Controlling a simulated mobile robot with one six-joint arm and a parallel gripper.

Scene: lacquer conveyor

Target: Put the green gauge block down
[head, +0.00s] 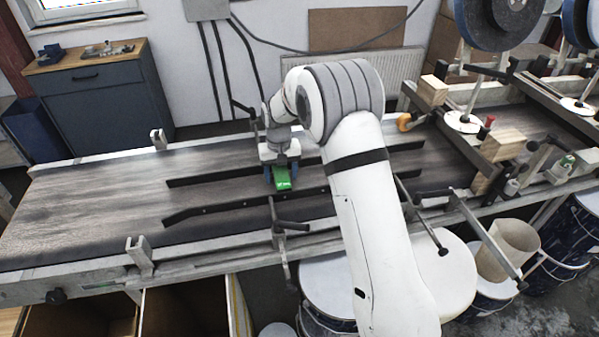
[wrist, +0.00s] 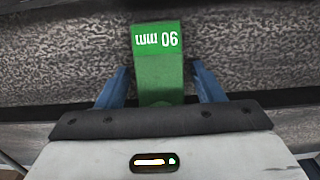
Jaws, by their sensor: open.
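The green gauge block (head: 282,178) sits on the dark conveyor belt (head: 90,205), between the two black guide rails. In the wrist view the block (wrist: 158,68) shows a white "90 mm" label, upside down. My gripper (wrist: 160,88) is open around the block, with one blue finger on each side. A gap shows between the block and each finger. In the head view my gripper (head: 281,170) is over the block and hides its rear part. The block's underside is hidden, so its contact with the belt cannot be seen directly.
Black guide rails (head: 245,203) run along the belt on both sides of the block. A clamp post with a black handle (head: 291,226) stands at the front rail. The belt's left part is clear. Rollers and wooden blocks (head: 432,90) crowd the right end.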

